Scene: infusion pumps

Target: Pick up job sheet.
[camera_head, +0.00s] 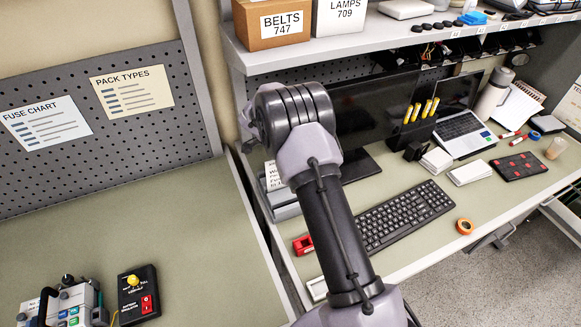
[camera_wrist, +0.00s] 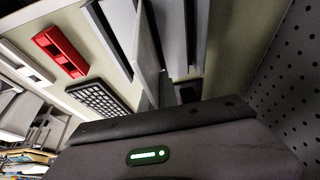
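A white sheet with dark print (camera_head: 272,176) shows in the head view at the left end of the right-hand desk, in or against a grey tray-like holder (camera_head: 285,208). My arm hides part of it, and its print is too small to read fully, so I cannot tell if it is the job sheet. My gripper (camera_wrist: 168,75) is hidden behind my arm in the head view. In the wrist view its fingers point up the picture, beside pale and grey upright panels. I cannot tell whether anything is between them.
A red desk item (camera_wrist: 60,52) and the keyboard (camera_head: 405,215) lie close by. A monitor (camera_head: 375,115) stands behind under the shelf (camera_head: 300,55). Orange tape (camera_head: 464,226) and a laptop (camera_head: 462,132) lie farther right. A pegboard (camera_head: 100,125) stands at left; its bench is mostly clear.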

